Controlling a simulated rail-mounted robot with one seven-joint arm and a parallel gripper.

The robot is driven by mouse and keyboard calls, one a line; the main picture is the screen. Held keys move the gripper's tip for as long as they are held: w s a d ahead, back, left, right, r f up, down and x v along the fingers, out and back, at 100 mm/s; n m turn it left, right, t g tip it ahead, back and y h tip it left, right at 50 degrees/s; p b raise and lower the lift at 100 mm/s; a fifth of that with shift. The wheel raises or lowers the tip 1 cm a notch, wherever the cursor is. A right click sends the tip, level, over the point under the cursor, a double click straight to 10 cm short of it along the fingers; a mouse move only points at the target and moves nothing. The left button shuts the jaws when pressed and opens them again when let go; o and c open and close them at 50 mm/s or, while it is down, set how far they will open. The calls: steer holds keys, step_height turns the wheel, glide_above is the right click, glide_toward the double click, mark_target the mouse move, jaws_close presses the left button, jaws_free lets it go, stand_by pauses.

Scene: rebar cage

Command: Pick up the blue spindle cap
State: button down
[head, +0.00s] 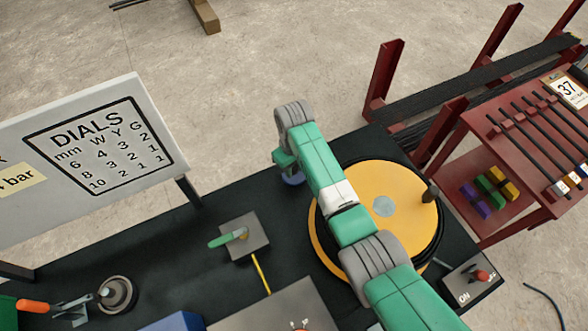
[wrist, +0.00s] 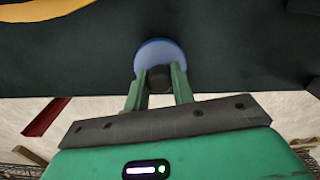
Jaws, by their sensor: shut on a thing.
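The blue spindle cap (wrist: 158,52) is a round blue disc with a dark knob, seen in the wrist view. My gripper (wrist: 158,76) is shut on the knob, one green finger on each side. In the head view a small part of the blue cap (head: 293,179) shows below my gripper, near the far edge of the black bench; my arm hides the rest. I cannot tell whether the cap touches the bench.
A yellow turntable (head: 385,207) with a dark peg lies right under my arm. A small plate with a green lever (head: 228,238) stands to the left. A dials board (head: 95,150) rises at the far left edge. A red rack (head: 545,140) stands at right.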

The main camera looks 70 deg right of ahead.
step_height(320, 180, up, 10)
steer(key=shift+f+p, duration=0.25)
steer(key=shift+p, duration=0.55)
